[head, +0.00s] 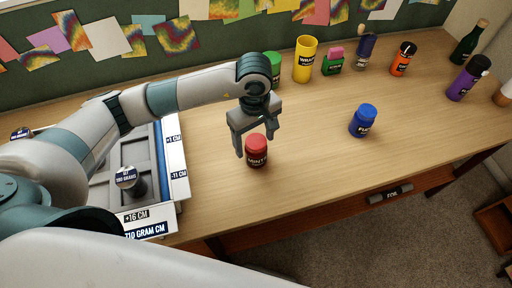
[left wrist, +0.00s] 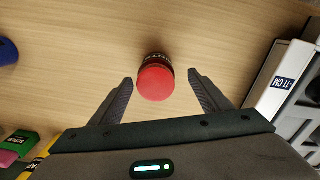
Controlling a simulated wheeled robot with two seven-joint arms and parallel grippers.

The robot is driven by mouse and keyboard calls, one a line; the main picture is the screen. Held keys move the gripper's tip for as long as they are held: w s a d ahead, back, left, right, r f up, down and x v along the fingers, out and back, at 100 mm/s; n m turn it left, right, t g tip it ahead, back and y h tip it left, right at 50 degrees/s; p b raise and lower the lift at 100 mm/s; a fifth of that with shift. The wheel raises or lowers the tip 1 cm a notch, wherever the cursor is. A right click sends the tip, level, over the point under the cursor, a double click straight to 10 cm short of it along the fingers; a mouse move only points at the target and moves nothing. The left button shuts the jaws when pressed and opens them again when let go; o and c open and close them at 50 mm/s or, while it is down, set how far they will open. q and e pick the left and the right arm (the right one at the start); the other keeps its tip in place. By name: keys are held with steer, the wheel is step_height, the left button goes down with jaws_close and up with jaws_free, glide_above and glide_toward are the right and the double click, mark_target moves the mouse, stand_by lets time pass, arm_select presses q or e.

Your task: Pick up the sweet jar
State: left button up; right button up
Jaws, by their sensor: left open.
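A red-lidded jar (head: 257,150) with a dark label that seems to read "MINTS" stands upright on the desk, and I take it to be the sweet jar. My left gripper (head: 255,141) is open right at it, pointing down, with its fingers around the lid in the head view. In the left wrist view, the red lid (left wrist: 156,83) lies between the spread fingertips of the left gripper (left wrist: 161,79), with a gap on each side. Its front label is partly hidden there. My right gripper is not in view.
A blue jar (head: 364,121) stands to the right. A yellow cup (head: 305,60), a green-and-pink item (head: 333,62), an orange jar (head: 403,59) and a purple jar (head: 467,78) stand farther back. A grey tray (head: 172,150) with labelled edges lies left. The desk's front edge is near.

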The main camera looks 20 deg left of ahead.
arm_select(q)
step_height(320, 180, down, 2)
steer(key=shift+f, duration=0.35)
steer(key=shift+w+f+p, duration=0.2)
steer(key=shift+f+p, duration=0.35)
steer(key=shift+p, duration=0.4)
steer(key=f, duration=0.1)
steer(key=f+p, duration=0.1)
steer(key=f, duration=0.1)
steer(key=shift+w+p, duration=0.25)
steer(key=shift+p, duration=0.1)
steer(key=shift+f, duration=0.5)
steer(key=c, duration=1.3)
